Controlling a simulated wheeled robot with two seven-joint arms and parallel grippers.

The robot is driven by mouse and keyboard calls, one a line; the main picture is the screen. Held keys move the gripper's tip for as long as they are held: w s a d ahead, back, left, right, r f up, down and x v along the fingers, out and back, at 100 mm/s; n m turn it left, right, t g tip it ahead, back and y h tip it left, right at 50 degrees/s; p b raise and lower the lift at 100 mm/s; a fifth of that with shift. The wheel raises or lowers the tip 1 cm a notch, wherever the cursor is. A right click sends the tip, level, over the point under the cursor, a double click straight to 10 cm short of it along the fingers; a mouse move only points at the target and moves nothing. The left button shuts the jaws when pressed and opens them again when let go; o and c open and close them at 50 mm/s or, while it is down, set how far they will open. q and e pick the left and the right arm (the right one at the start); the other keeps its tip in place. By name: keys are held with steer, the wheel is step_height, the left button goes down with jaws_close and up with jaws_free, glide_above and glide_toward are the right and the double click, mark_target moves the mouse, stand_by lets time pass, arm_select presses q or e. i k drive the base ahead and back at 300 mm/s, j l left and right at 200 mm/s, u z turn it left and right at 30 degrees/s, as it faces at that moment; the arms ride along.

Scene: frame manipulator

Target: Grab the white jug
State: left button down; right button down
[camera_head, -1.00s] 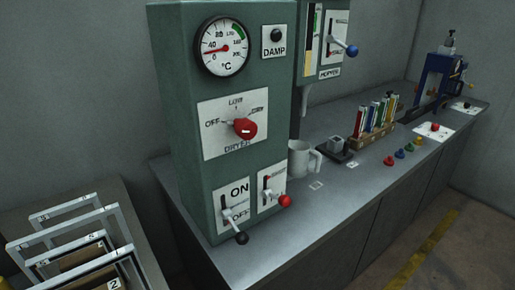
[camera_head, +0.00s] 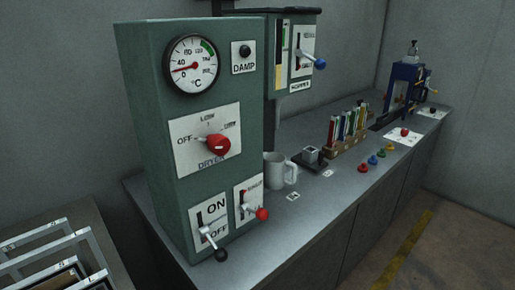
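The white jug (camera_head: 275,171) stands upright on the grey counter, just right of the green dryer cabinet and below the hopper. Its handle points to the right. The cabinet's edge hides part of its left side. Neither of my grippers shows in the head view.
The green dryer cabinet (camera_head: 150,120) with a red knob and levers stands left of the jug. The hopper (camera_head: 291,60) hangs above. A small dark scale-like device (camera_head: 311,160), a wooden rack (camera_head: 346,140) and several coloured knobs lie to the right. Frames (camera_head: 45,262) stand at the lower left.

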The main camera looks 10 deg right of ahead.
mark_target(280, 173)
steer(key=i+l+u, duration=0.15)
steer(key=l, duration=0.25)
steer(key=i+l+u, duration=0.15)
steer(key=l, duration=0.25)
steer(key=i+l+u, duration=0.15)
steer(key=l, duration=0.25)
steer(key=i+l+u, duration=0.15)
steer(key=l, duration=0.25)
steer(key=k, duration=0.05)
